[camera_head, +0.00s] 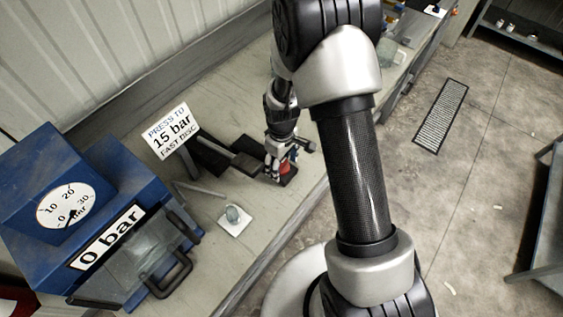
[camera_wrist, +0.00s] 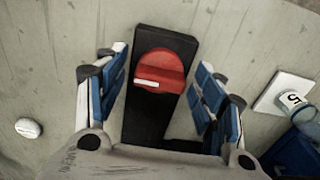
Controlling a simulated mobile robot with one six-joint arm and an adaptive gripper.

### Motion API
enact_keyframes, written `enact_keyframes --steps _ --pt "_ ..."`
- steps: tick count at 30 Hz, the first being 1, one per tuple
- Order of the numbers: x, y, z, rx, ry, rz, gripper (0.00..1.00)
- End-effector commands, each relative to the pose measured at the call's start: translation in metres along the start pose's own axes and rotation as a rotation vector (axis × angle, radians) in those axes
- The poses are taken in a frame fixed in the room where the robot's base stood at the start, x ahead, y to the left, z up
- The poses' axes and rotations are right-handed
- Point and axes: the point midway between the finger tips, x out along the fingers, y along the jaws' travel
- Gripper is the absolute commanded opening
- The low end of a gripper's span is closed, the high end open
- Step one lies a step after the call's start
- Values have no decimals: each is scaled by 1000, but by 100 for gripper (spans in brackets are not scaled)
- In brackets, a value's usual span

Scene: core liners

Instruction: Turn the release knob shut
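The release knob (camera_wrist: 160,70) is a red round knob with a raised grip bar and a white mark at the bar's left end. It sits on a black block (camera_wrist: 151,123) on the bench. In the wrist view my gripper (camera_wrist: 162,78) is open, with its blue-padded fingers on the left and right of the knob and visible gaps on both sides. The bar lies roughly crosswise, from one finger toward the other. In the head view my gripper (camera_head: 281,158) is over the knob (camera_head: 285,169), which it partly hides.
A blue press (camera_head: 90,215) with a gauge and a "0 bar" label stands at left. A sign (camera_head: 171,131) reads "PRESS TO 15 bar FAST DISC". A small jar on a white card (camera_head: 235,222) is near the bench edge. A white round object (camera_wrist: 28,128) lies left of my gripper.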

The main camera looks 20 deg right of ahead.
Motion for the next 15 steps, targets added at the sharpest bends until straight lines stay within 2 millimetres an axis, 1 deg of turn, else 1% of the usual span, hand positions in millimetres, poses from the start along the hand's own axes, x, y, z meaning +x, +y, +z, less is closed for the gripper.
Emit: enact_keyframes --steps 2,15 --pt "0 0 0 0 0 0 56" --pt "0 0 0 0 0 0 27"
